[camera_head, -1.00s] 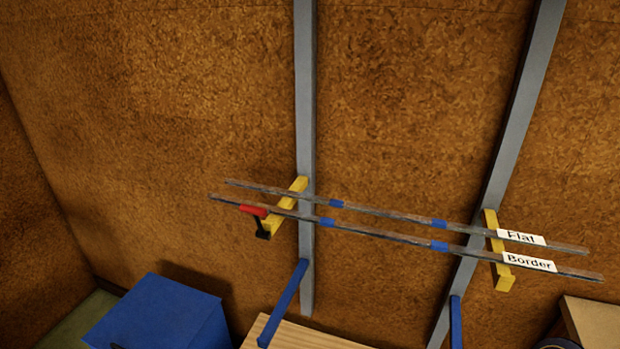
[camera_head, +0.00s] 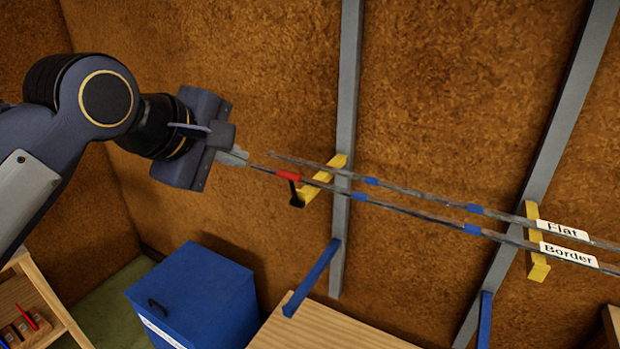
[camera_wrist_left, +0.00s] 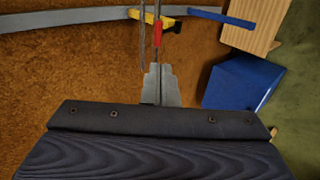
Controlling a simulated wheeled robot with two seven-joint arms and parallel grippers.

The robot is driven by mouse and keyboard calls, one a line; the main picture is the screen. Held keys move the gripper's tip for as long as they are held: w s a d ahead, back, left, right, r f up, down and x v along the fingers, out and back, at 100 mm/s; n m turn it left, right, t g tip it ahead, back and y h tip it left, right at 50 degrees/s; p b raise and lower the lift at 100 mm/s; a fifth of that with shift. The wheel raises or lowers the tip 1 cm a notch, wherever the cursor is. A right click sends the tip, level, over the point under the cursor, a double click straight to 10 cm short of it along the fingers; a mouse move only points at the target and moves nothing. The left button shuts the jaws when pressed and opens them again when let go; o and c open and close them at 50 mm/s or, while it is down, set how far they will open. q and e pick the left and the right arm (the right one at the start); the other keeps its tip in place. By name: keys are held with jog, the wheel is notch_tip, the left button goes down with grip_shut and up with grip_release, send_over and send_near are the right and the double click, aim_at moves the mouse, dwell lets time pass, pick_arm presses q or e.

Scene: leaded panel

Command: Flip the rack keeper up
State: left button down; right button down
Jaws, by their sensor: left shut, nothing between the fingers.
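The rack keeper (camera_head: 295,192) is a small black lever with a red grip (camera_head: 289,176), at the left yellow rack arm (camera_head: 325,180); its black part hangs down below the rods. It also shows in the left wrist view (camera_wrist_left: 157,34), just beyond my fingertips. Two long grey rods, labelled Flat (camera_head: 562,230) and Border (camera_head: 568,254), lie across the yellow arms. My left gripper (camera_head: 236,156) is shut and empty, just left of the rods' ends and the red grip, apart from the keeper as far as I can see. My right gripper is not in view.
Grey uprights (camera_head: 349,90) stand against the brown wall. Blue arms (camera_head: 314,277) stick out lower down. A blue box (camera_head: 195,295) and a wooden surface (camera_head: 320,325) are below. A wooden shelf (camera_head: 40,300) stands at the lower left.

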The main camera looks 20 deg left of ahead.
aim_at(288, 174)
pick_arm(q)
jog(key=x, duration=1.4)
jog(key=shift+a+r+p, duration=0.1)
jog(key=shift+p, duration=0.2)
jog(key=w+g+p, duration=0.1)
jog(key=p, duration=0.2)
jog(key=w+r+g+p, duration=0.1)
jog(key=p, duration=0.3)
jog(key=shift+w+r+g, duration=0.3)
jog(key=shift+r, duration=0.05)
jog(key=shift+w+f, duration=0.1)
jog(key=shift+w, duration=0.25)
jog(key=shift+w+f, duration=0.1)
jog(key=shift+w, duration=0.25)
jog(key=shift+s+f, duration=0.1)
jog(key=shift+s, duration=0.05)
